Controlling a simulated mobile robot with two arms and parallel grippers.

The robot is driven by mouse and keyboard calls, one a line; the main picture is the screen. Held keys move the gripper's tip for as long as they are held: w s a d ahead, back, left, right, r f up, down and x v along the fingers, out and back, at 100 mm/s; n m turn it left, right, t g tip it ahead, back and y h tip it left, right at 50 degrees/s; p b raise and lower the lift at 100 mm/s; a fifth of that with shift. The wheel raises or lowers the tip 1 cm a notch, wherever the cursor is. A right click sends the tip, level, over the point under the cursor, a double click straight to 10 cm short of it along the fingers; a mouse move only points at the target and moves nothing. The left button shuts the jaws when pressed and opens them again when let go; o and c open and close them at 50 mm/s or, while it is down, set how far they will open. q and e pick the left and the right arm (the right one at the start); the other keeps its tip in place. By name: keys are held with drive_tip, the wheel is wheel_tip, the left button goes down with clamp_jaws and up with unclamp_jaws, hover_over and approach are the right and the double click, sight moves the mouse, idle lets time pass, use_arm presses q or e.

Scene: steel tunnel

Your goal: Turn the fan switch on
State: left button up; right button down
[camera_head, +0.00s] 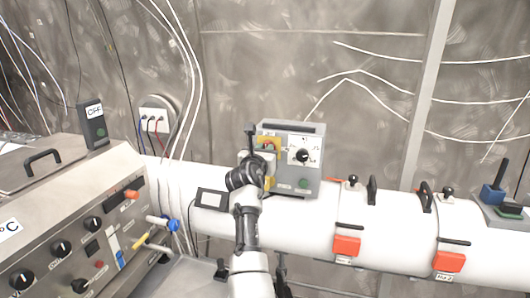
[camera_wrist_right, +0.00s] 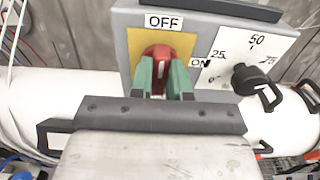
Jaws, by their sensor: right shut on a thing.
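The fan switch is a red rotary knob (camera_wrist_right: 157,58) on a yellow plate (camera_wrist_right: 180,42), with an OFF label above it and an ON label to its right. The knob's white mark points upward, towards OFF. It sits on a grey control box (camera_head: 309,179), which also shows in the wrist view (camera_wrist_right: 135,45). My right gripper (camera_wrist_right: 163,78) has its green fingers shut on the red knob. My left gripper is not in view.
A black dial (camera_head: 302,156) sits beside the switch on the same box. A white pipe (camera_head: 390,225) with orange tags and black handles runs below and to the right. A steel console (camera_head: 70,235) with knobs stands at left. Cables hang on the wall.

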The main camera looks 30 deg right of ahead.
drive_tip(key=shift+s+d+f+m+b, duration=0.1)
drive_tip(key=shift+m+b, duration=0.8)
drive_tip(key=shift+m, duration=2.05)
drive_tip(key=shift+s+d+f+m+b, duration=0.1)
drive_tip(key=shift+m+b, duration=0.8)
drive_tip(key=shift+m, duration=2.1)
drive_tip(key=shift+f+m+b, duration=0.1)
drive_tip(key=shift+m+b, duration=0.8)
drive_tip(key=shift+m, duration=2.05)
drive_tip(key=shift+r, duration=0.1)
drive_tip(key=c, duration=1.1)
unclamp_jaws()
drive_tip(key=shift+b+v, duration=1.6)
drive_tip(key=shift+v, duration=3.7)
